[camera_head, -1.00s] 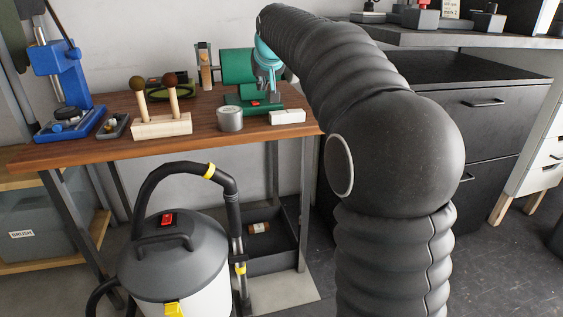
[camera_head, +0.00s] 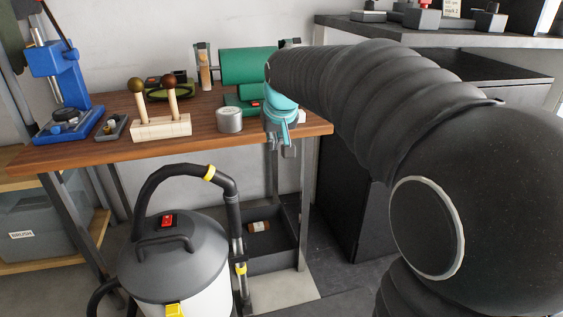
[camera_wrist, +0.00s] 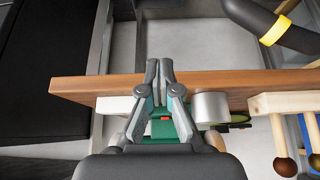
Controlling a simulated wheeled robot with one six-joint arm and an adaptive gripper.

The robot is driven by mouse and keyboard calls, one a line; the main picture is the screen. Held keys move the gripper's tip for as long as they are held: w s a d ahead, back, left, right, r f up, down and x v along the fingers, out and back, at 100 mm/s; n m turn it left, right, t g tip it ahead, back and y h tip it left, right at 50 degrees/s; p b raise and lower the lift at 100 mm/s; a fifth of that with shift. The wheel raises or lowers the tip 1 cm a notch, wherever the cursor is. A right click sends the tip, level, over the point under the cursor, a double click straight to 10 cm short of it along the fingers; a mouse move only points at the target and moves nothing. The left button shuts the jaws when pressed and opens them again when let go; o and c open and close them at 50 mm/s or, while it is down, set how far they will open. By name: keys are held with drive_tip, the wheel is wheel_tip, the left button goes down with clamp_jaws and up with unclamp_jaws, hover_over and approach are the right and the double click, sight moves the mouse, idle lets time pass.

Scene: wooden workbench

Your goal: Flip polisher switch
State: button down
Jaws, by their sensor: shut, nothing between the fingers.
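The polisher (camera_head: 248,66) is a green machine at the back right of the wooden bench. Its green base carries a small red switch, partly hidden by my arm in the head view; a bit of red and green (camera_wrist: 163,128) shows between my fingers in the wrist view. My gripper (camera_head: 287,150) is shut and empty, pointing down at the bench's front edge, in front of the polisher and apart from the switch. In the wrist view its fingertips (camera_wrist: 159,66) are together, over the front edge.
A white block (camera_wrist: 115,105) and a metal tin (camera_head: 230,119) lie close to my gripper. A wooden holder with two knobbed sticks (camera_head: 160,128) stands left. A vacuum (camera_head: 175,255) with its hose stands on the floor in front. A dark cabinet (camera_head: 345,190) is at right.

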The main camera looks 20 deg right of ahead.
drive_tip(key=s+f+g+p, duration=0.1)
drive_tip(key=s+f, duration=0.1)
drive_tip(key=s, duration=0.5)
drive_tip(key=shift+s, duration=0.35)
